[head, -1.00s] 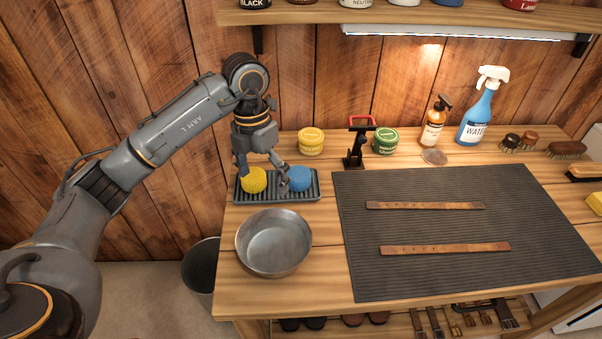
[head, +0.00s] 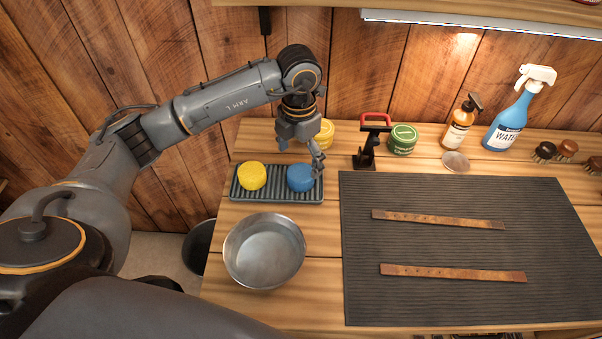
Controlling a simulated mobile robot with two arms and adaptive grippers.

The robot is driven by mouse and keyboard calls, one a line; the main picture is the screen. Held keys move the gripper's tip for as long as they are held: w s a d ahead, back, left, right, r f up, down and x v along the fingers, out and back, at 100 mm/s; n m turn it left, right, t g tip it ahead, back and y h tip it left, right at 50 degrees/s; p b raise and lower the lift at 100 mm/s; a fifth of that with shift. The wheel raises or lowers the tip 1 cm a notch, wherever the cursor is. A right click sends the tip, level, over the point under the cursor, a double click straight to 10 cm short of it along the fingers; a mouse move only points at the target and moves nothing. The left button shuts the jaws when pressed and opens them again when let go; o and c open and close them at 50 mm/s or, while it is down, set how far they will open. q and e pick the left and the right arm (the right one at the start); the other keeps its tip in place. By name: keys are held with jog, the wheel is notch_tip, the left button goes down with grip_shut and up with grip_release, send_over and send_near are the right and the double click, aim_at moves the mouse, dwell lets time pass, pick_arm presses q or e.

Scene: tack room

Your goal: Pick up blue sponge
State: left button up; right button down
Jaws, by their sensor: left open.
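The blue sponge (head: 300,178) is round and lies on the right part of a dark ribbed tray (head: 275,195). A round yellow sponge (head: 252,176) lies beside it on the left part of the tray. My left gripper (head: 303,160) points down over the tray's right end, behind and above the blue sponge. It is open, with one finger at the sponge's right back side. I cannot tell whether that finger touches the sponge. My right gripper is out of view.
A metal bowl (head: 264,250) stands in front of the tray. A yellow tin (head: 325,132) stands close behind my gripper. A dark stand with a red handle (head: 371,141) and a green tin (head: 402,139) are to the right. A dark mat (head: 450,255) holds two leather straps.

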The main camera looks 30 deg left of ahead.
aim_at(301, 172)
pick_arm(q)
jog(key=shift+w+f, duration=0.1)
jog(key=shift+f, duration=0.45)
jog(key=shift+w+f, duration=0.1)
jog(key=shift+f, duration=0.15)
jog(key=shift+f+p, duration=0.6)
jog(key=shift+f, duration=0.15)
jog(key=f, duration=0.2)
jog(key=shift+w+f+p, duration=0.25)
jog(key=shift+f+p, duration=0.05)
jog(key=shift+p, duration=0.1)
jog(key=shift+f, duration=0.55)
jog(key=c, duration=1)
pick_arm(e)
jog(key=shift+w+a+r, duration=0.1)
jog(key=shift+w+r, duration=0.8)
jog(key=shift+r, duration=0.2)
pick_arm(q)
jog(key=shift+r, duration=0.15)
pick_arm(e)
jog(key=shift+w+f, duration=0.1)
